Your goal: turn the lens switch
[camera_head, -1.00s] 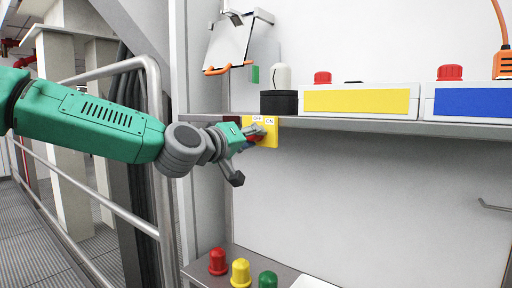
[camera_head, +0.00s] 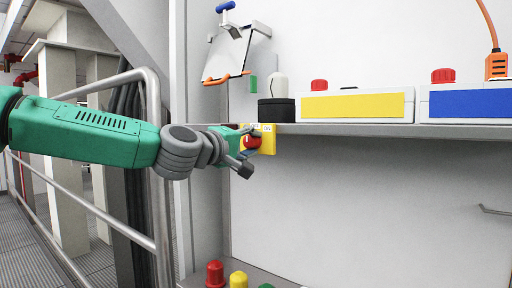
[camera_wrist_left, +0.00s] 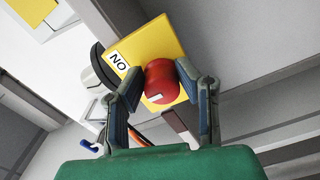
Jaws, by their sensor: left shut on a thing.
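The lens switch is a red round knob (camera_head: 252,141) with a white mark, on a yellow plate (camera_head: 270,145) at the shelf's front edge. Its ON label shows in the head view; the OFF label is mostly covered. In the left wrist view the knob (camera_wrist_left: 161,76) sits between the two fingers, its white mark toward the gripper's palm, and the plate (camera_wrist_left: 150,45) looks tilted. My left gripper (camera_head: 248,152) is shut on the knob, one finger on each side. My right gripper is not in view.
The shelf (camera_head: 350,130) holds a black round base (camera_head: 276,111), a yellow-fronted box (camera_head: 350,105) and a blue-fronted box (camera_head: 465,104), both with red buttons. A clipboard (camera_head: 228,52) hangs above. Coloured domes (camera_head: 215,273) stand below. A metal railing (camera_head: 155,110) runs beside my arm.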

